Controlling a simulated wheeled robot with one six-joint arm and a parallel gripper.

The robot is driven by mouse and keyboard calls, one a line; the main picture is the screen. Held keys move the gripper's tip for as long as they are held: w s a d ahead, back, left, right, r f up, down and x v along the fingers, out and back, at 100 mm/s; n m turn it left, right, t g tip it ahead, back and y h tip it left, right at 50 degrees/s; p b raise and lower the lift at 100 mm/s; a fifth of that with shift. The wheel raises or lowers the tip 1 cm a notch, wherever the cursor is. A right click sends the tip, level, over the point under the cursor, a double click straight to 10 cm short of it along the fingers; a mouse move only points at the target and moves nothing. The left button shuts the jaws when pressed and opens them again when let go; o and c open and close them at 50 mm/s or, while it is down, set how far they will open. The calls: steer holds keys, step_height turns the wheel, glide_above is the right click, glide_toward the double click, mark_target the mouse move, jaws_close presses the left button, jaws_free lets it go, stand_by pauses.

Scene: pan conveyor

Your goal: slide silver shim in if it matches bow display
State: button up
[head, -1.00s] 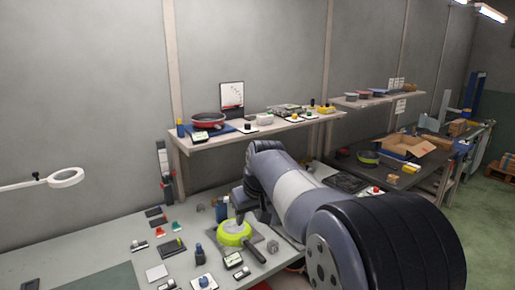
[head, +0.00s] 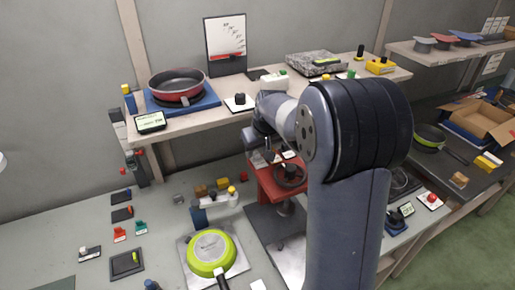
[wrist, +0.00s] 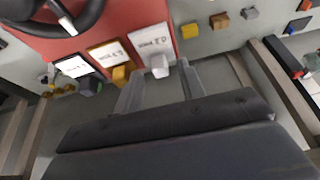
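The silver shim (wrist: 159,66) is a small pale grey tab at the edge of a red press, below a white label that seems to read in mm. Its far part is hidden. My gripper (wrist: 160,84) is open, its two fingers on either side of the tab with gaps visible. In the head view my gripper is mostly hidden by my arm, near the red press (head: 268,181). A small lit display (head: 150,122) stands on the shelf by a red pan; its text is too small to read. I cannot tell whether it is the bow display.
A gold tab (wrist: 121,75) and a dark tab (wrist: 90,85) sit beside the silver one. The press has a black handwheel (head: 290,176). A green pan (head: 210,253) lies upside down on a plate. Yellow and brown blocks (wrist: 190,31) stand behind.

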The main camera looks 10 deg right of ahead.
steer(key=shift+w+a+f, duration=0.1)
steer(key=shift+f, duration=0.25)
jaws_close()
stand_by(0.5)
